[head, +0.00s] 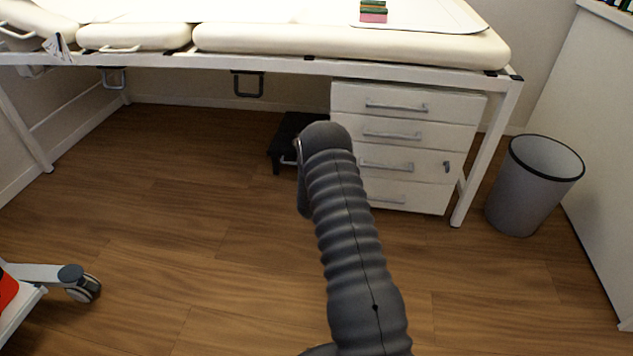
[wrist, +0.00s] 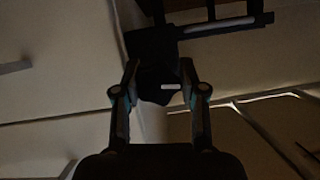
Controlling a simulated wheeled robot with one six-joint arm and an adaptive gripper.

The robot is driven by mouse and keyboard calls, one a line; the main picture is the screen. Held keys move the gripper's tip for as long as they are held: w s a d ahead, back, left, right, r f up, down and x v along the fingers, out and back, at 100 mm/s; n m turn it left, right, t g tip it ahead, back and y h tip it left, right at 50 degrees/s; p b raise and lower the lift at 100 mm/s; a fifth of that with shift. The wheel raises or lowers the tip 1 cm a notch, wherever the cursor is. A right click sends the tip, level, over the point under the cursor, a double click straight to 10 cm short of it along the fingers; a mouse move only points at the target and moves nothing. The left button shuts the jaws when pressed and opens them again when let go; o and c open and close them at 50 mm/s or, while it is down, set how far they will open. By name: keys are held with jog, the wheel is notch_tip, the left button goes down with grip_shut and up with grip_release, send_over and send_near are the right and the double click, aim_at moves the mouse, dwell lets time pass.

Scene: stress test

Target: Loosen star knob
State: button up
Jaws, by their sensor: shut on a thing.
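The star knob (wrist: 156,94) shows in the wrist view as a dark, lobed shape with a small pale mark beside its middle. It sits below a dark bracket (wrist: 152,45). My gripper (wrist: 161,76) has one finger on each side of the knob and is shut on it. The view is dim, so the exact contact of the fingertips is hard to make out. In the head view my arm reaches toward the couch's underside, and both my gripper and the knob are hidden there.
A padded couch (head: 300,42) on a white frame spans the back. Under it are a drawer unit (head: 395,150) and a black step stool (head: 285,135). A grey bin (head: 525,195) stands at right. A wheeled base (head: 45,275) is at left. The wooden floor between is clear.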

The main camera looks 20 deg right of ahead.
jog(key=shift+w+a+r+n, duration=0.1)
jog(key=shift+n, duration=0.3)
jog(key=shift+h, duration=0.3)
jog(key=o, duration=1.2)
jog(key=shift+a, duration=0.1)
jog(key=shift+c, duration=0.2)
jog(key=shift+d, duration=0.2)
jog(key=shift+a, duration=0.1)
jog(key=v, duration=0.8)
jog(key=shift+r, duration=0.1)
